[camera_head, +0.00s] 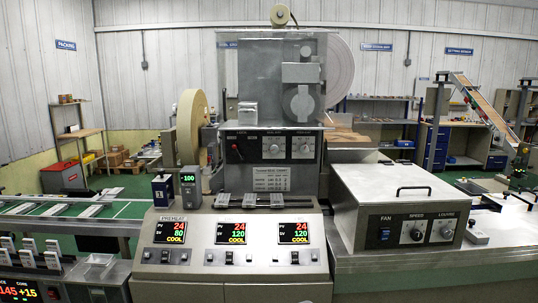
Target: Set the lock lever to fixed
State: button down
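No part marked as the lock lever, and no "fixed" marking, can be read at this size. A small red-tipped selector (237,151) sits at the left of the dark knob panel on the tall grey machine (260,85). To its right on that panel are two round dials, the middle dial (278,145) and the right dial (303,146). A small dark blue block (162,191) and a grey unit with a green readout (188,180) stand left of the machine. My gripper is not in view.
A sloped console (195,267) with PREHEAT and other temperature displays stands in front. A grey box (397,205) with FAN, SPEED and LOUVRE controls is at right. A tan reel (191,125) and a conveyor (60,213) are at left.

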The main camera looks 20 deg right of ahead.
aim_at(242, 157)
jog(key=u, duration=0.7)
jog(key=i, duration=0.6)
jog(key=u, duration=0.9)
jog(key=i, duration=0.85)
jog(key=z, duration=0.75)
jog(key=i, duration=0.8)
jog(key=z, duration=0.9)
